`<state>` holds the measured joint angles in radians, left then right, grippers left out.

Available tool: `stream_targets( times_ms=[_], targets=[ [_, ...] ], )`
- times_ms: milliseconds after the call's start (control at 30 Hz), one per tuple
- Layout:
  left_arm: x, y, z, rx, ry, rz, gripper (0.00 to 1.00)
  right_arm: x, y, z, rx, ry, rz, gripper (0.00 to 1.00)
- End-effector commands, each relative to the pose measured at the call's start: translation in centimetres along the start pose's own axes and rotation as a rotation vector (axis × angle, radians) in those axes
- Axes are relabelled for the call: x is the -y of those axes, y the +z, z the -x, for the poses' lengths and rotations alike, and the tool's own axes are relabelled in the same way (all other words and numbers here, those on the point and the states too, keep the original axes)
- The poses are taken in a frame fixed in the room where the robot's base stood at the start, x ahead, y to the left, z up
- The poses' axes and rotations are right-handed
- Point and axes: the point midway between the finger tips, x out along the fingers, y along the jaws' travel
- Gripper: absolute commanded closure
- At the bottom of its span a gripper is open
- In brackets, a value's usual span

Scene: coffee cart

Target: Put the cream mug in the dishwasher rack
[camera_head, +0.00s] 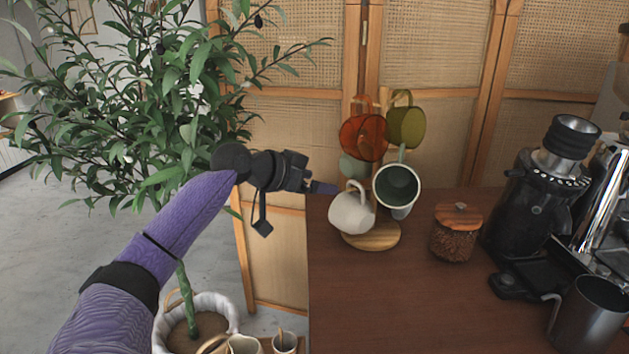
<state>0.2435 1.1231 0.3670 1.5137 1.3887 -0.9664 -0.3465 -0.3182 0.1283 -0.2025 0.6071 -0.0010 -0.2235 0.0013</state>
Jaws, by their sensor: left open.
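The cream mug (350,211) hangs at the lower left of a wooden mug tree (378,240), tilted, with its handle up. Other mugs hang on the same tree: an orange-red one (362,138), an olive green one (406,126), and a white one with a dark green inside (398,188); a pale green one shows partly behind. My left gripper (325,188) is open and empty, just left of the cream mug and apart from it, level with its upper part. I see no dishwasher rack in this view. My right gripper is out of view.
The brown counter (400,310) is clear in front of the tree. A jar of coffee beans (455,236), a black grinder (535,205) and a metal pitcher (588,315) stand right. A leafy plant (130,110) and woven screen (290,120) are behind my left arm.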

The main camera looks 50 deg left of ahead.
Motion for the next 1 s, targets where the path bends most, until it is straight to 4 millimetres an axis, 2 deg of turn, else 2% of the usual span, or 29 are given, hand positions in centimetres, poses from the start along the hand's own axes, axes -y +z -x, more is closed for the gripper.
stream_targets(
  times_ms=[133,333,600,733,1000],
  targets=[
    [-0.3,-0.1,-0.3,-0.036,-0.003,-0.007,0.0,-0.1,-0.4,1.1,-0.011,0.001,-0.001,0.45],
    [-0.3,0.1,-1.8,-0.06,-0.004,0.005,0.0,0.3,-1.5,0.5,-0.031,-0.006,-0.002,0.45],
    [-0.3,-0.1,-4.7,-0.059,-0.005,0.006,0.0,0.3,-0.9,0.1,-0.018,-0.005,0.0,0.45],
    [-0.4,-0.1,-5.5,-0.056,-0.003,0.003,0.0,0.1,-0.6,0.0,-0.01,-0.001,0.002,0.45],
    [-0.5,0.3,-9.9,-0.057,-0.004,0.007,0.0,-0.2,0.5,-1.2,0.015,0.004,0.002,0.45]
  ],
)
